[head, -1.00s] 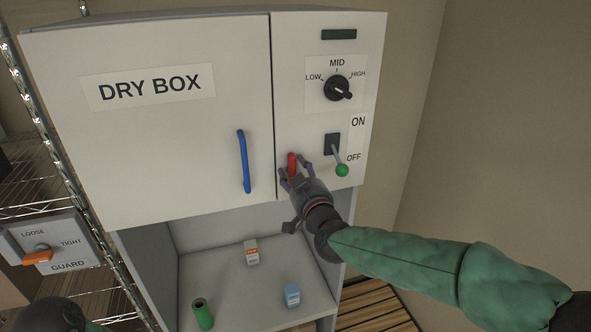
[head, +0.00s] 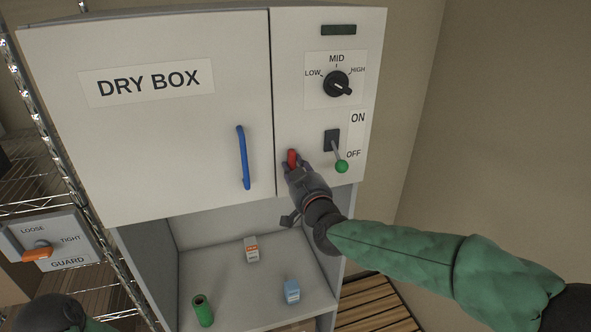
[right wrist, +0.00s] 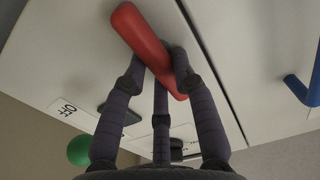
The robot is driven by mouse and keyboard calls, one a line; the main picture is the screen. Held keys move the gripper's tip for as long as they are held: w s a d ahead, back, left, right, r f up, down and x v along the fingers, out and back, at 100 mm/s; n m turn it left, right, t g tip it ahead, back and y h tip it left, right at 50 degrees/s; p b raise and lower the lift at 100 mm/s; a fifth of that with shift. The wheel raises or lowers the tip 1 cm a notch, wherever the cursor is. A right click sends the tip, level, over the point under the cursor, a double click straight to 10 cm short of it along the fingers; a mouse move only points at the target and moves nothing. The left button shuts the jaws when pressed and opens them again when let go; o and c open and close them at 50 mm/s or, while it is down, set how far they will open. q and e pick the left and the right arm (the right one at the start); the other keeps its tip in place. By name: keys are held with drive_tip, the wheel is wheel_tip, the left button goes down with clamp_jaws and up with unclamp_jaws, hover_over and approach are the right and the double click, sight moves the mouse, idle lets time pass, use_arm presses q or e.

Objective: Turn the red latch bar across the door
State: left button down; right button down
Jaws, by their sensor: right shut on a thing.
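The red latch bar (head: 291,157) is on the right-hand panel of the dry box, just right of the door seam. It stands nearly upright, roughly parallel to the seam, and does not cross the door (head: 170,140). My right gripper (head: 297,170) is shut on the latch bar, and its fingers hide the lower part in the head view. In the right wrist view the bar (right wrist: 143,38) runs slantwise between the fingertips (right wrist: 158,75). My left gripper is not visible; only a dark part of my left arm shows at the bottom left.
The blue door handle (head: 243,158) is left of the bar. A green-knobbed switch lever (head: 341,166) is close on the right, with a black dial (head: 336,84) above. Small boxes and a green cylinder (head: 203,311) stand on the open shelf below. A guard panel (head: 55,240) is at left.

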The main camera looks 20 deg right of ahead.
drive_tip(key=m+b, duration=0.4)
drive_tip(key=m, duration=0.1)
drive_tip(key=f+m+b, duration=0.1)
drive_tip(key=m+b, duration=0.4)
drive_tip(key=m, duration=0.1)
drive_tip(key=m+b, duration=0.4)
drive_tip(key=m, duration=0.2)
drive_tip(key=shift+d+f+b, duration=0.25)
drive_tip(key=shift+f+b, duration=0.05)
drive_tip(key=shift+b, duration=0.05)
drive_tip(key=shift+m, duration=0.4)
drive_tip(key=c, duration=1)
unclamp_jaws()
drive_tip(key=s, duration=1.2)
drive_tip(key=shift+d, duration=0.2)
